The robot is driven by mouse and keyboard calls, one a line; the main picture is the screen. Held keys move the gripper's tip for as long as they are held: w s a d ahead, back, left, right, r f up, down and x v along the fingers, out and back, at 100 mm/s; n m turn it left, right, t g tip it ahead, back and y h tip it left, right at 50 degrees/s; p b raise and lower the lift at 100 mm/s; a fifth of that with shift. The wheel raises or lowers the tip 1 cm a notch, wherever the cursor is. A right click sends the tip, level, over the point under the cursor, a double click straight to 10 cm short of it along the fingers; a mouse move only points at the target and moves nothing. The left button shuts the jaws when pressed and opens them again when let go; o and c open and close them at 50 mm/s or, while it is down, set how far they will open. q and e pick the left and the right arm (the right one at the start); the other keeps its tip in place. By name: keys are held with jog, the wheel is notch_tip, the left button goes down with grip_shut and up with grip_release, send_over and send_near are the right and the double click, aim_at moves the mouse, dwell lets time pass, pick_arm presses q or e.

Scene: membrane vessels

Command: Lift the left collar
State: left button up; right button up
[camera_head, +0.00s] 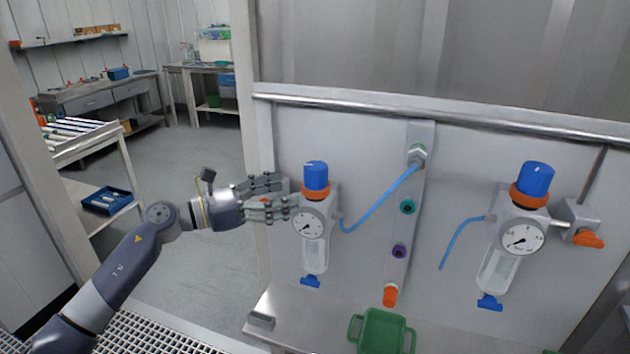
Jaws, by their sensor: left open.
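The left collar (315,194) is an orange ring just under the blue knob (315,174) of the left filter regulator. Below it are a round gauge (307,225) and a clear bowl (315,256). My left gripper (287,198) comes in from the left with its fingers spread open, pointing at the regulator. Its fingertips are close to the left side of the collar and the gauge top; I cannot tell if they touch. Nothing shows between the fingers. The right collar (528,197) sits under another blue knob (536,178) on the right regulator. My right gripper is not in view.
A blue hose (383,201) runs from the left regulator to a port strip (409,240). A green tray (381,331) stands on the ledge below. A metal rail (400,108) crosses above. An orange-handled valve (588,238) is at right. Open floor lies to the left.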

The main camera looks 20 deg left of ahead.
aim_at(305, 182)
pick_arm(q)
jog(key=p+x, duration=0.3)
jog(key=x, duration=0.4)
jog(key=shift+w+d+r, duration=0.15)
jog(key=shift+w+d, duration=0.3)
jog(key=shift+d, duration=0.1)
jog(key=c, duration=1.5)
jog(key=shift+a+r+b, duration=0.1)
jog(key=shift+r+b, duration=0.25)
jog(key=shift+r, duration=0.1)
jog(key=shift+c, duration=0.2)
jog(key=shift+r, duration=0.25)
jog(key=o, duration=1.5)
jog(key=shift+o, duration=0.2)
jog(key=shift+f, duration=0.1)
jog(key=v, duration=1.2)
